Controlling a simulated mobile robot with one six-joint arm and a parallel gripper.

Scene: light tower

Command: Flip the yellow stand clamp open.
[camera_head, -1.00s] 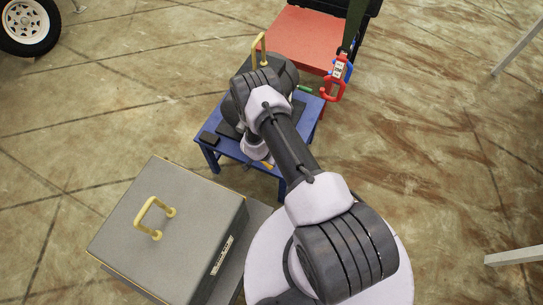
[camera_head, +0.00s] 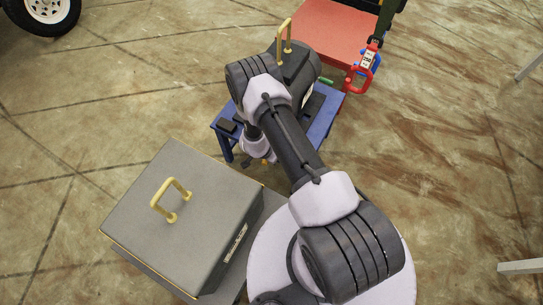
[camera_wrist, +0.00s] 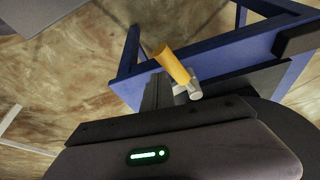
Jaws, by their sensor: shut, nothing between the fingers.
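The yellow stand clamp (camera_wrist: 172,62) shows in the wrist view as a short yellow-orange lever on a light metal pivot (camera_wrist: 188,88), at the edge of the blue stand (camera_wrist: 225,55). The lever tilts up and to the left there. My gripper (camera_wrist: 158,88) is shut and empty, its dark fingers just left of the pivot and below the lever. I cannot tell whether they touch it. In the head view my wrist is low beside the blue stand (camera_head: 225,143), and a small yellow bit (camera_head: 265,161) shows by it. My arm hides most of the clamp there.
A grey box with a yellow handle (camera_head: 163,196) stands at the front left. A dark grey unit with a yellow handle (camera_head: 286,36) sits on the blue stand, partly behind my arm. A red table (camera_head: 325,35) and a red hook (camera_head: 362,80) are behind. The floor at right is mostly clear.

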